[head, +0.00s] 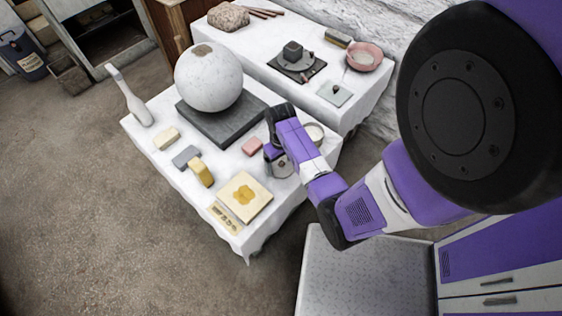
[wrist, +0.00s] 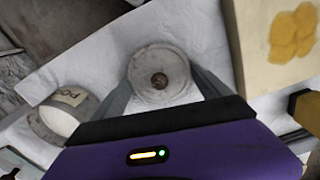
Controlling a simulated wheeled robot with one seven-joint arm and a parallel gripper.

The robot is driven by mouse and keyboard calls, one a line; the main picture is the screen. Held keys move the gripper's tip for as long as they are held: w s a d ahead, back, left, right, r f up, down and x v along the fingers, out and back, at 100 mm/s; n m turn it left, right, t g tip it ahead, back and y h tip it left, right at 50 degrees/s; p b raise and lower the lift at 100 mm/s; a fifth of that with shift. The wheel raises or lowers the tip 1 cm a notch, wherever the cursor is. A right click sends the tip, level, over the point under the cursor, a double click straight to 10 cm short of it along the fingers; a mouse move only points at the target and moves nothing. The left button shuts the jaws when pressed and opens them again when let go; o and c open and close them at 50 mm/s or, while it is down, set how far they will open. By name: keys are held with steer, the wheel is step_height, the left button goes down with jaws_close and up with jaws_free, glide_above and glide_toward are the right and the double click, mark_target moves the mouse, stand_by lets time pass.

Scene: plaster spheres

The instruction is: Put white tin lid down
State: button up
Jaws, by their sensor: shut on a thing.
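The white tin lid (wrist: 158,62) is a round, greyish-white disc with a brown knob at its centre. My gripper (wrist: 161,84) is shut on it, with one grey finger at each side of the rim. In the head view the lid (head: 283,166) shows partly, beside my gripper (head: 272,153), near the right edge of the cloth-covered table (head: 232,240). I cannot tell whether the lid touches the cloth. An open white tin (wrist: 64,112) with lettering stands to the left in the wrist view; the head view shows it (head: 314,132) behind my wrist.
A board with yellow patches (head: 243,196) lies in front of my gripper. A pink block (head: 252,146), a grey block (head: 186,157) and yellowish sponges (head: 200,172) lie to its left. A large plaster sphere (head: 208,77) stands on a dark slab (head: 215,127). Bare cloth lies between them.

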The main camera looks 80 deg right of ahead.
steer(key=o, duration=1.1)
steer(key=shift+f, duration=0.15)
